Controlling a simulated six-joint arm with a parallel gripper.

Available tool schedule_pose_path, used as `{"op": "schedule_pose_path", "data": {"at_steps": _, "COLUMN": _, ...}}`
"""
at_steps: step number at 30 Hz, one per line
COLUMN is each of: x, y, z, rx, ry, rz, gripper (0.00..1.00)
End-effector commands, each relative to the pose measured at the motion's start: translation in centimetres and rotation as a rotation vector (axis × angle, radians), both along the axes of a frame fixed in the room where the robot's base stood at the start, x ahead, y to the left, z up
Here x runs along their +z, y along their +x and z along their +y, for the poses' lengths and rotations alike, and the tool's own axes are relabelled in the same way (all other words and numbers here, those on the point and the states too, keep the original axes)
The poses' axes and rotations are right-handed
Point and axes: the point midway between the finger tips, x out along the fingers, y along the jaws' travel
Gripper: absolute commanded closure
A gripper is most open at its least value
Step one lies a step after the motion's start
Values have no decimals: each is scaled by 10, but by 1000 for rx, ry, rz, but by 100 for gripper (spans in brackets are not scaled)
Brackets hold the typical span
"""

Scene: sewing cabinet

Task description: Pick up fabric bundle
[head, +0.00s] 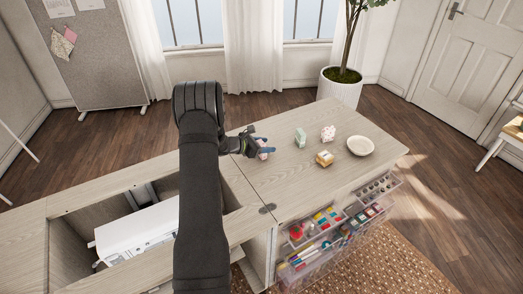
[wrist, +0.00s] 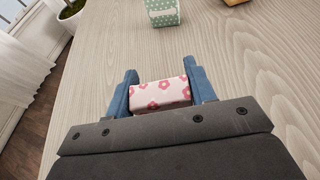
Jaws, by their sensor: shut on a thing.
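My gripper (head: 255,147) is over the left part of the cabinet top in the head view. In the wrist view its two blue fingers (wrist: 160,94) are shut on a pink fabric bundle (wrist: 160,97) with darker pink flowers. The bundle shows only in small part in the head view (head: 264,155), behind the fingers. I cannot tell whether it touches the tabletop. A green dotted bundle (head: 300,138) stands to the right of my gripper, and it shows ahead in the wrist view (wrist: 162,12). A pink and white patterned bundle (head: 328,133) sits further right.
A yellow-brown bundle (head: 324,158) and a pale round dish (head: 361,146) are on the cabinet top (head: 290,180). Clear drawers (head: 330,240) with colourful sewing items stand open at the front. A white sewing machine (head: 140,232) sits in the open well at left.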

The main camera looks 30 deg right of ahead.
Motion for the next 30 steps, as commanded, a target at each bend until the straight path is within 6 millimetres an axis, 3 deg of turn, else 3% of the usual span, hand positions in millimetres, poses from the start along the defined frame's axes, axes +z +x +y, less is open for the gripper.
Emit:
{"op": "schedule_pose_path", "data": {"at_steps": 11, "x": 9, "y": 0, "z": 0, "rx": -1, "ry": -1, "rz": -2, "gripper": 71}}
{"op": "schedule_pose_path", "data": {"at_steps": 18, "x": 47, "y": -1, "z": -1, "rx": -1, "ry": -4, "rz": -5, "gripper": 71}}
{"op": "schedule_pose_path", "data": {"at_steps": 30, "x": 95, "y": -84, "z": -34, "rx": -3, "ry": -2, "rz": -2, "gripper": 71}}
